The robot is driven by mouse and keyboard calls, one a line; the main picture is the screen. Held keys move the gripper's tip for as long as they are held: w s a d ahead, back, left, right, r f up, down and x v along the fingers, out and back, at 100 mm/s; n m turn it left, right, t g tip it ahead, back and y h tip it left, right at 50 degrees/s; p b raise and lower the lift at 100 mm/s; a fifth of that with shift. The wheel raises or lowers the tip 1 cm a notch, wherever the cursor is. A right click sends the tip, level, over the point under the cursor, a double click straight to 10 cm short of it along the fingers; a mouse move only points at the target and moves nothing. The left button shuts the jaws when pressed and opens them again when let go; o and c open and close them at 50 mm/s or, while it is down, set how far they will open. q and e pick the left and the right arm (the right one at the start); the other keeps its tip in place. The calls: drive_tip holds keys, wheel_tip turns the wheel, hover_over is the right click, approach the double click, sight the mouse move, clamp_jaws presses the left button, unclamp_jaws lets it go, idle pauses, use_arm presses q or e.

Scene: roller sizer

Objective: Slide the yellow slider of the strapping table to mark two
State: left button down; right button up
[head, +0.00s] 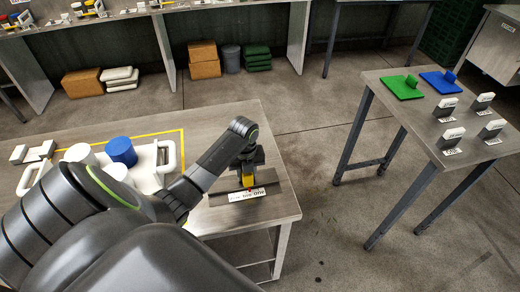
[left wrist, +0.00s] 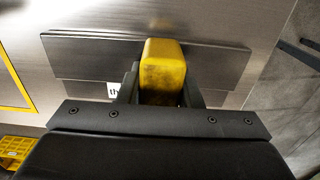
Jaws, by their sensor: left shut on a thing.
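The yellow slider (head: 249,182) stands on a dark rail (head: 221,199) near the right end of the strapping table (head: 215,122). My left gripper (head: 248,173) reaches down over the slider and is shut on it. In the left wrist view the yellow slider (left wrist: 163,64) stands between the two fingers (left wrist: 160,98), a little right of the middle of the rail (left wrist: 90,58). A white label strip (head: 246,195) lies along the near side of the rail; its marks are too small to read surely, and my gripper covers most of it in the wrist view. My right gripper is not in view.
A white tray (head: 171,158) with a blue cylinder (head: 121,151) and white cylinders stands left on the table, inside a yellow outline, partly behind my arm. A second table (head: 400,125) stands apart at the right. The tabletop behind the rail is clear.

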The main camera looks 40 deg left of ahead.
use_arm(q)
drive_tip(key=shift+s+a, duration=0.4)
drive_tip(key=c, duration=1)
unclamp_jaws()
drive_tip(key=shift+r, duration=0.1)
wheel_tip(320, 180, up, 10)
drive_tip(key=shift+f, duration=0.1)
drive_tip(key=shift+r+p, duration=3.1)
drive_tip(key=shift+r, duration=0.65)
drive_tip(key=shift+f, duration=0.1)
